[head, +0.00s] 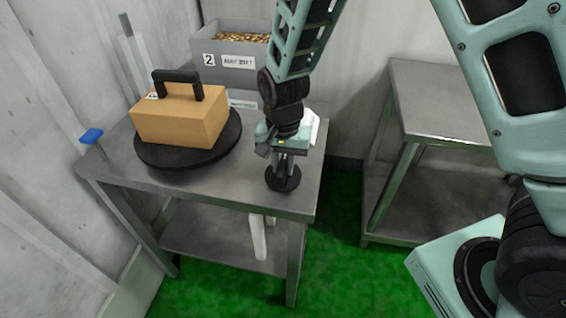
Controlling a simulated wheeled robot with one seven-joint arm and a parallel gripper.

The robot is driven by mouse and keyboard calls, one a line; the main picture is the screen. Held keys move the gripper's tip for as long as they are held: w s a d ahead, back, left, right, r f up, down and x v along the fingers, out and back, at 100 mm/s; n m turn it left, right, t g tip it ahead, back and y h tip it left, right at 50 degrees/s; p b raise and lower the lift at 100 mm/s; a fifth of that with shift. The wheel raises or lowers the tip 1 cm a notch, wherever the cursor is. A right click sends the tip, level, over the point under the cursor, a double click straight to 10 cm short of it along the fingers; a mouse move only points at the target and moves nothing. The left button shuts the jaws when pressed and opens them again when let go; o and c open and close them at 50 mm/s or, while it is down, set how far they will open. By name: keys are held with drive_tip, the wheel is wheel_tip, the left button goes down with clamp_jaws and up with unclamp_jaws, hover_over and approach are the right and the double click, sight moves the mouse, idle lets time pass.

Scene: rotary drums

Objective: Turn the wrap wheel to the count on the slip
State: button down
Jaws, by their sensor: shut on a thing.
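A black round turntable (190,161), which looks like the wrap wheel, lies flat on the metal table. A tan box (180,117) with a black handle (177,77) stands on it. My gripper (283,163) points down at the table's right side, apart from the turntable. It is shut on a small black round-based knob (284,182); the jaws hide the knob's upper part. A small white label (157,96) is on the box, partly behind the handle. I cannot tell which paper is the slip, and no count is readable.
A blue piece (91,136) is at the table's left edge. A white object (313,125) is partly hidden behind my gripper. Another metal table (440,105) stands right, across green floor.

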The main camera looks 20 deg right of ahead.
drive_tip(key=shift+r+n, duration=0.1)
drive_tip(key=shift+n, duration=0.2)
drive_tip(key=n+p, duration=0.1)
drive_tip(key=n, duration=0.2)
drive_tip(key=shift+n, duration=0.4)
drive_tip(key=n+p, duration=0.1)
drive_tip(key=n, duration=0.3)
drive_tip(key=shift+n, duration=0.3)
drive_tip(key=n+p, duration=0.1)
drive_tip(key=n, duration=0.3)
drive_tip(key=shift+w+n+p, duration=0.1)
drive_tip(key=shift+n+p, duration=0.65)
drive_tip(key=shift+n, duration=1.75)
drive_tip(key=c, duration=1.3)
unclamp_jaws()
